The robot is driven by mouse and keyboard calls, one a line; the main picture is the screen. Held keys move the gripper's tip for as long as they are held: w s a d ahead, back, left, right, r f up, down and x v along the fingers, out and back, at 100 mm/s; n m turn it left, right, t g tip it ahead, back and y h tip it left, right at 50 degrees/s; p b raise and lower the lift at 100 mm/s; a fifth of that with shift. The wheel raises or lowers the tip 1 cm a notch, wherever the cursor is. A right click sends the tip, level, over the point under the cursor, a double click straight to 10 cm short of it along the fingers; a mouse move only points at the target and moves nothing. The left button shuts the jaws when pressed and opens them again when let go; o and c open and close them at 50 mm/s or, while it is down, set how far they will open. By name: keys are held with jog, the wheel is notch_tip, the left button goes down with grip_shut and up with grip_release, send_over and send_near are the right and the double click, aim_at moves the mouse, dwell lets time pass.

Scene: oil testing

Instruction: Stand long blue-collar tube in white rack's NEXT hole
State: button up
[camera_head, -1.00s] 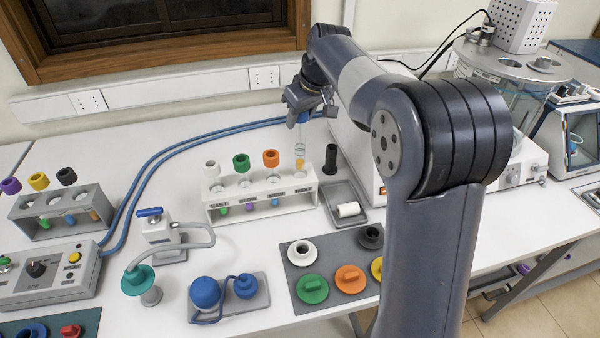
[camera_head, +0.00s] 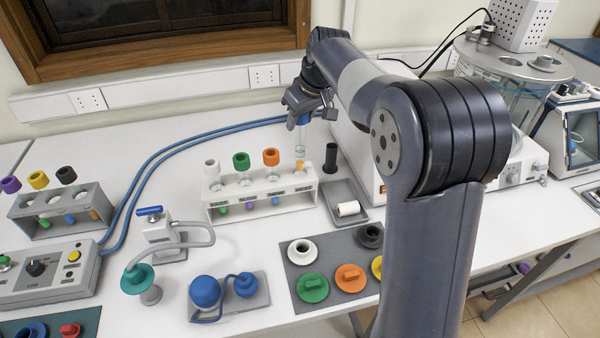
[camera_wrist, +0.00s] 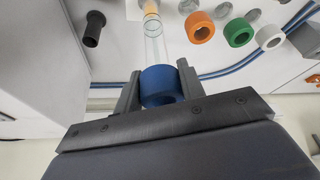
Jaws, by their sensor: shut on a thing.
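My gripper (camera_head: 308,116) is shut on the blue collar (camera_wrist: 160,84) of a long clear tube (camera_head: 300,143). The tube hangs roughly upright, with an orange-yellow lower part. Its lower end is at the right-end hole of the white rack (camera_head: 262,206) and appears partly inside it; the exact depth is hard to tell. In the rack, to the left of this tube, stand tubes with a white collar (camera_head: 212,168), a green collar (camera_head: 241,161) and an orange collar (camera_head: 271,157). The wrist view shows the tube (camera_wrist: 154,42) running away from the jaws.
A black cylinder (camera_head: 331,158) stands close to the rack's right end. A grey tray (camera_head: 345,192) with a white roll lies at the right. A grey rack (camera_head: 62,213) stands at the far left. Blue hoses (camera_head: 170,150) run behind the white rack. Coloured caps lie in front on a mat (camera_head: 325,253).

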aim_at(303, 149)
jog(key=shift+f+b, duration=0.55)
jog(key=shift+f, duration=0.6)
jog(key=shift+f+b, duration=1.25)
jog(key=shift+f, duration=0.7)
jog(key=shift+f+b, duration=1.25)
jog(key=shift+f, duration=0.65)
jog(key=shift+f+b, duration=0.45)
jog(key=shift+f, duration=0.25)
jog(key=o, duration=1.3)
